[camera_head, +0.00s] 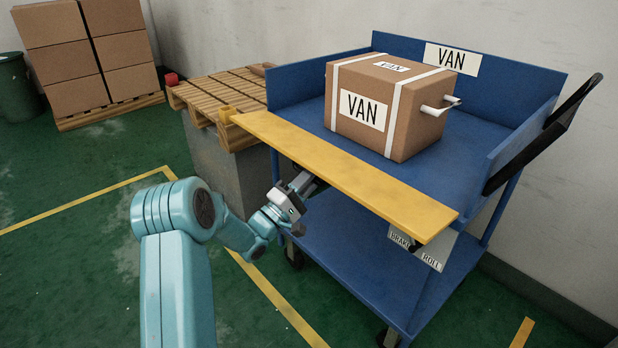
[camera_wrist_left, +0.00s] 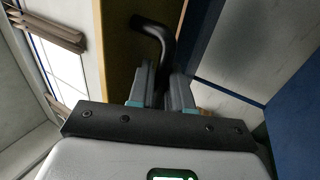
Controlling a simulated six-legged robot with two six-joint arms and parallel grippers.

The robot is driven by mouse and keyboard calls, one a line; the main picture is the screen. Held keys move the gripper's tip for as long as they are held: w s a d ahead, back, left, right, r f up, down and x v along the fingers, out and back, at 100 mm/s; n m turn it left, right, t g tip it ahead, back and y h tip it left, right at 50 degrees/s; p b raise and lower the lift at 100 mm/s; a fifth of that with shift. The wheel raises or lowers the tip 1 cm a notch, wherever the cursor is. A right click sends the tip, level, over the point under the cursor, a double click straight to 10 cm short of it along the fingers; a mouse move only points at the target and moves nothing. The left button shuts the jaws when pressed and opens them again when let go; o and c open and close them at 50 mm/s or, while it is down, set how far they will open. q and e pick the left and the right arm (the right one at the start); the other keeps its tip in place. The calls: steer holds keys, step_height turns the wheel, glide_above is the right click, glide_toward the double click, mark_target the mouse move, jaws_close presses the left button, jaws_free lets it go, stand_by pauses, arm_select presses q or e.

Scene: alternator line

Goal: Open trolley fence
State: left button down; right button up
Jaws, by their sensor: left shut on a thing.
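The blue trolley (camera_head: 478,112) stands at right in the head view. Its yellow fence (camera_head: 345,168) runs along the whole near side of the upper deck, in front of the box. A dark yellow panel, which looks like the fence, also shows in the left wrist view (camera_wrist_left: 118,45). A black bent handle (camera_wrist_left: 152,28) sticks out beside it. My left gripper (camera_head: 306,184) is below the fence's near edge, left of its middle. In the left wrist view, my left gripper (camera_wrist_left: 163,78) is shut on the black handle. My right gripper is not in view.
A taped VAN box (camera_head: 415,125) sits on the upper deck. A black push handle (camera_head: 545,130) rises at right. A BRAKE/ROLL plate (camera_head: 440,250) hangs below the fence's right end. A wooden pallet (camera_head: 215,92) on a grey block stands close left. The lower deck is empty.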

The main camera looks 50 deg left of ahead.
arm_select(q)
steer(key=shift+w+r, duration=0.1)
steer(key=shift+w, duration=0.15)
steer(key=c, duration=1.2)
jaws_free()
steer(key=shift+w, duration=0.15)
steer(key=shift+s+f, duration=0.2)
steer(key=shift+s, duration=0.1)
steer(key=p+v, duration=0.2)
steer(key=v, duration=1.4)
